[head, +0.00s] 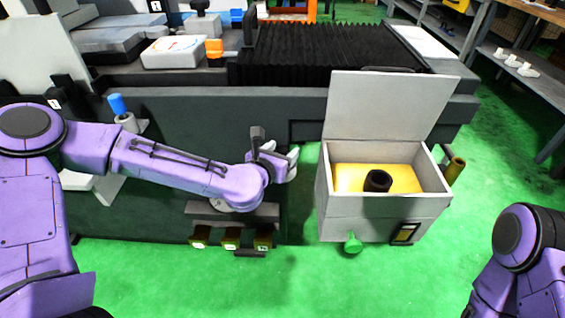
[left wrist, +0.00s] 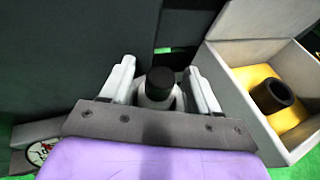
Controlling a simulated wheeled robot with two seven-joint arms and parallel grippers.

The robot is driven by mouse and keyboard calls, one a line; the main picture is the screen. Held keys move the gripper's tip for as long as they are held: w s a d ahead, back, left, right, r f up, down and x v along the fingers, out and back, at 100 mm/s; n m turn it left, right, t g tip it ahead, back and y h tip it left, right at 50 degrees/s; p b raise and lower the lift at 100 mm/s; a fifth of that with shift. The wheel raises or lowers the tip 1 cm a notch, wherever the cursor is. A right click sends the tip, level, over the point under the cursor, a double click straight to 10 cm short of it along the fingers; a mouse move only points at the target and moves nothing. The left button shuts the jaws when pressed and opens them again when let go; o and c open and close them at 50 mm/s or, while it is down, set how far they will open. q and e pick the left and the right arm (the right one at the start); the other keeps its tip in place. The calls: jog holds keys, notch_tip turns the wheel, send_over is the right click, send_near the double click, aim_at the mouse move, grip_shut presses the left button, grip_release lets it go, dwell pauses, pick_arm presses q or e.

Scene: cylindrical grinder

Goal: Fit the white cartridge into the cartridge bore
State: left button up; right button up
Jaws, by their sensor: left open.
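The white cartridge (left wrist: 157,92), with a black cap, stands between the two pale fingers of my left gripper (left wrist: 160,85) in the left wrist view. The fingers are open, with gaps beside the cartridge. In the head view my left gripper (head: 277,158) is left of the open grey box, and I cannot clearly make out the cartridge there. The cartridge bore appears to be the black ring (head: 377,181) on the yellow floor of that box; it also shows at the right of the left wrist view (left wrist: 271,96). My right gripper is out of view.
The dark machine body (head: 150,205) runs behind my left arm. Brown pedals (head: 231,238) sit below it.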

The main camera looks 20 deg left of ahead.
pick_arm(q)
jog(key=shift+w, duration=0.25)
grip_shut()
